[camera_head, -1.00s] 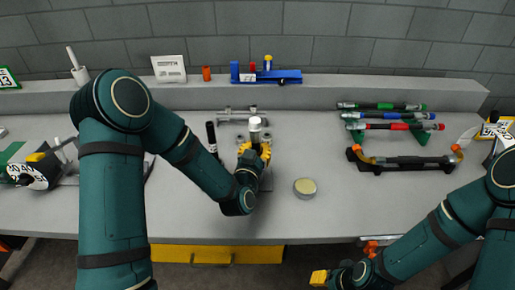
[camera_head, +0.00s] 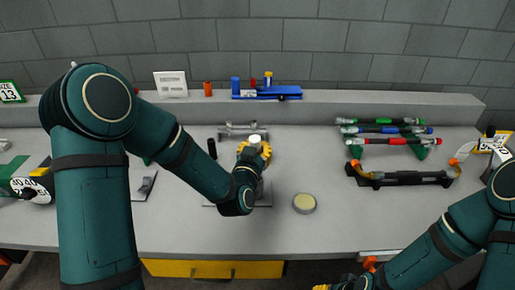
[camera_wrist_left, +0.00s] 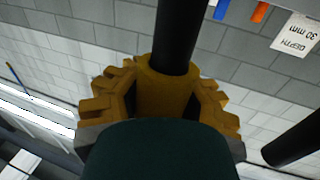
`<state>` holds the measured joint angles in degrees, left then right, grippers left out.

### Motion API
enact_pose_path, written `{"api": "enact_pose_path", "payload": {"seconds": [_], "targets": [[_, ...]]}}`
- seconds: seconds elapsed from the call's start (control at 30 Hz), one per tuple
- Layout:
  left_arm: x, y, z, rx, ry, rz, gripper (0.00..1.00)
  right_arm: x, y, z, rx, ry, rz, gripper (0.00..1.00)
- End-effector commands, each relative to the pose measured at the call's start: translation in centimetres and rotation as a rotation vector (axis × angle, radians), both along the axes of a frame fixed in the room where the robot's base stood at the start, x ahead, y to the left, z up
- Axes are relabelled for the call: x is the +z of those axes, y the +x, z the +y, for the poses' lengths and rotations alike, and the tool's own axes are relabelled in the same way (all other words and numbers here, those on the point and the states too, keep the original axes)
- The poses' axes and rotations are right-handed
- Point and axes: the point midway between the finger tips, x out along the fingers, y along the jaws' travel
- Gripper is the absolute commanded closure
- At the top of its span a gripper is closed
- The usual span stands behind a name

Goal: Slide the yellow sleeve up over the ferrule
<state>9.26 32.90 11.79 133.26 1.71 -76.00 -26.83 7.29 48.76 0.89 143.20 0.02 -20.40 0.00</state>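In the left wrist view, the yellow sleeve (camera_wrist_left: 163,92) sits around a black upright rod (camera_wrist_left: 180,30). The two yellow-brown fingers of my left gripper (camera_wrist_left: 165,100) close on it from both sides. In the head view, my left gripper (camera_head: 255,152) is just below the white top (camera_head: 255,138) of this rod. The sleeve is hard to separate from the yellow fingers there. I cannot make out the ferrule in the wrist view. My right gripper (camera_head: 324,287) is cut off at the bottom edge of the head view, low in front of the bench.
A round tin (camera_head: 304,203) stands right of the rod on the bench (camera_head: 300,235). A rack of coloured tools (camera_head: 385,140) and a black holder (camera_head: 405,178) are farther right. A blue device (camera_head: 268,92) and a white card (camera_head: 171,84) stand on the back ledge.

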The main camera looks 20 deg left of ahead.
Motion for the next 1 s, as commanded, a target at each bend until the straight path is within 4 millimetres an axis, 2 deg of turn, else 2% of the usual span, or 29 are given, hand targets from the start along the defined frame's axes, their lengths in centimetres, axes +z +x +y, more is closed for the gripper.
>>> {"api": "enact_pose_path", "payload": {"seconds": [0.03, 0.17, 0.2, 0.57, 1.0], "targets": [[0.1, 0.0, 0.0, 0.000, 0.000, -0.004, 0.81, 0.0, 0.0, 0.0, 0.000, 0.000, 0.000, 0.53], [0.1, 0.0, 0.0, 0.000, 0.000, -0.004, 0.35, 0.0, 0.0, 0.0, 0.000, 0.000, 0.000, 0.53], [0.1, 0.1, 0.0, 0.000, 0.000, -0.003, 0.32, 0.0, 0.0, 0.0, 0.000, 0.000, 0.000, 0.53], [0.1, -0.5, 0.0, 0.000, 0.000, -0.002, 0.32, 0.0, 0.0, 0.0, 0.000, 0.000, -0.001, 0.53], [0.1, -6.6, -0.2, -0.001, 0.000, -0.002, 0.32, 0.0, 0.0, 0.0, 0.000, 0.000, 0.000, 0.53]]}}
